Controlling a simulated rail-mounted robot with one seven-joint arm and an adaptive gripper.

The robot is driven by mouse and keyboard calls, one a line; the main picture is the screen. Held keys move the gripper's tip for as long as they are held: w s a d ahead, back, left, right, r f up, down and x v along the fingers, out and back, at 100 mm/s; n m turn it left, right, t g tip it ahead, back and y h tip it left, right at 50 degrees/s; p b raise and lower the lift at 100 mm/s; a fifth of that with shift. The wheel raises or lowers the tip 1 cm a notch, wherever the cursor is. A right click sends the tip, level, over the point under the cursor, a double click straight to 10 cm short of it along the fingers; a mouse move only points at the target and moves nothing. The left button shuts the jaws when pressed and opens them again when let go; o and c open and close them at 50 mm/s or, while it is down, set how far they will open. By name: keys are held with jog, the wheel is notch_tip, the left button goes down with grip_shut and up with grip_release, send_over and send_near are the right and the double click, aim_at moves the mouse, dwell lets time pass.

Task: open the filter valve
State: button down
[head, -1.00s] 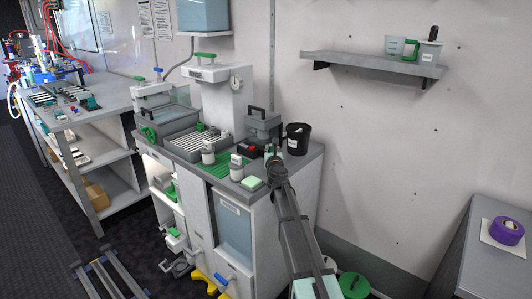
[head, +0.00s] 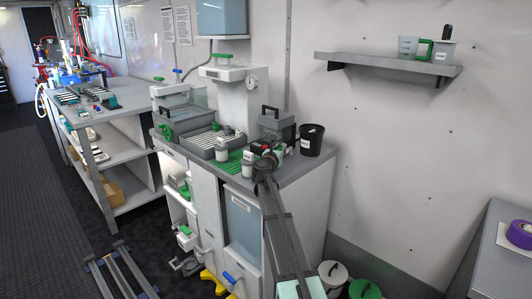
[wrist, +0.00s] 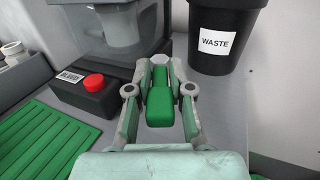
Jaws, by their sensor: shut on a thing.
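My gripper (wrist: 160,72) is shut on a green block-like piece (wrist: 160,105) between its fingers in the wrist view, over the grey countertop. In the head view my gripper (head: 265,168) is at the counter's front right, and the piece is hidden there. No label marks the filter valve. Possible valve parts in the head view are a green lever (head: 223,56) on the white tower, a blue lever (head: 178,71) to its left, a green handwheel (head: 165,132) on the grey basin and a blue handle (head: 229,278) low on the cabinet. My gripper is apart from all of these.
A black WASTE cup (wrist: 221,40) stands right of my gripper. A red button on a dark box (wrist: 93,84) and a green ribbed mat (wrist: 38,138) lie to the left. White bottles (head: 222,150) stand near the mat. Lidded buckets (head: 333,276) stand on the floor.

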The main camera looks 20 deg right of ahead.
aim_at(280, 148)
jog(key=shift+w+r, duration=0.1)
jog(key=shift+w, duration=0.05)
jog(key=c, duration=1.1)
grip_release()
notch_tip(280, 148, up, 10)
jog(key=shift+f, duration=0.1)
